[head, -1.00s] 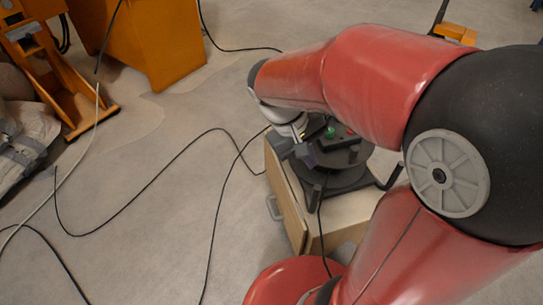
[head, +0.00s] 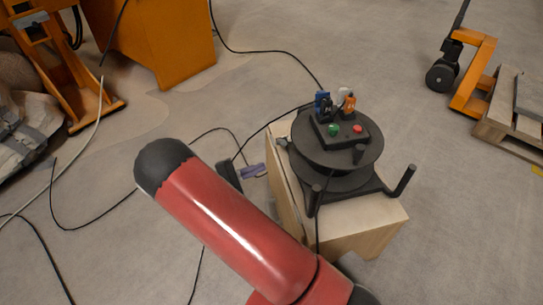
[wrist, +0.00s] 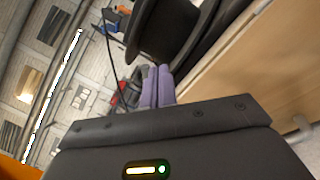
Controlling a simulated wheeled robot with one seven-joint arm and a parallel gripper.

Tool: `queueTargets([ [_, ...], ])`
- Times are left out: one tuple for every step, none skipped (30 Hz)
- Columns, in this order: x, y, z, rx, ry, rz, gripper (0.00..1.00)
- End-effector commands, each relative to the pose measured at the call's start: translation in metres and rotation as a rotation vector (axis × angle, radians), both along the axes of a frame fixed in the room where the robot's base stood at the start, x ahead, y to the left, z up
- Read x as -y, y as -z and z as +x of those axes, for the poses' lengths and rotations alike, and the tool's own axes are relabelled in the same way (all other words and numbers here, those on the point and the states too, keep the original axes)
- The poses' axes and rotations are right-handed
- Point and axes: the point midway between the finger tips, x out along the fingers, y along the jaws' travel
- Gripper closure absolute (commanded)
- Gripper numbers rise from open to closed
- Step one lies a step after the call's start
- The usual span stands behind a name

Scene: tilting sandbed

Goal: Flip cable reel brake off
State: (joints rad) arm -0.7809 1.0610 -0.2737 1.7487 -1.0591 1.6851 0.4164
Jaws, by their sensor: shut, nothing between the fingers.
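The black cable reel (head: 362,150) sits on a wooden cabinet (head: 372,226) in the head view. A control box on its top bears a green button (head: 334,129), a red button (head: 357,128), and blue and orange parts. A small grey piece (head: 282,143) juts from the reel's left side; I cannot tell whether it is the brake. My gripper (head: 262,170), with purple fingers, is left of the cabinet, apart from the reel. It is shut and empty. In the wrist view the fingers (wrist: 157,86) are together, with the dark reel (wrist: 165,30) beyond.
A black cable (head: 274,127) runs from the reel to the floor on the left. Orange machinery (head: 160,45) stands at the back left. An orange pallet truck (head: 478,75) and a wooden pallet (head: 508,118) are at the right. The floor right of the cabinet is clear.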

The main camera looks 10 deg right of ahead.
Motion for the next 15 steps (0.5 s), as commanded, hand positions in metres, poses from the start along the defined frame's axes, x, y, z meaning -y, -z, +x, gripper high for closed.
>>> queueTargets([
  [-0.010,0.019,0.003,-0.004,-0.046,-0.061,1.00],
  [-0.015,0.026,0.004,-0.003,-0.070,-0.093,1.00],
  [-0.021,0.035,0.006,0.000,-0.103,-0.131,1.00],
  [-0.026,0.040,0.007,0.003,-0.125,-0.159,1.00],
  [-0.029,0.045,0.008,0.005,-0.145,-0.183,1.00],
  [-0.034,0.052,0.009,0.008,-0.172,-0.211,1.00],
  [-0.038,0.056,0.010,0.011,-0.188,-0.230,1.00],
  [-0.040,0.059,0.010,0.013,-0.201,-0.247,1.00],
  [-0.043,0.063,0.011,0.015,-0.218,-0.264,1.00],
  [-0.045,0.065,0.011,0.017,-0.229,-0.274,1.00],
  [-0.047,0.067,0.011,0.019,-0.237,-0.282,1.00],
  [-0.049,0.069,0.011,0.021,-0.244,-0.291,1.00],
  [-0.050,0.070,0.011,0.022,-0.248,-0.295,1.00],
  [-0.050,0.070,0.011,0.022,-0.251,-0.297,1.00],
  [-0.050,0.070,0.011,0.022,-0.253,-0.299,1.00],
])
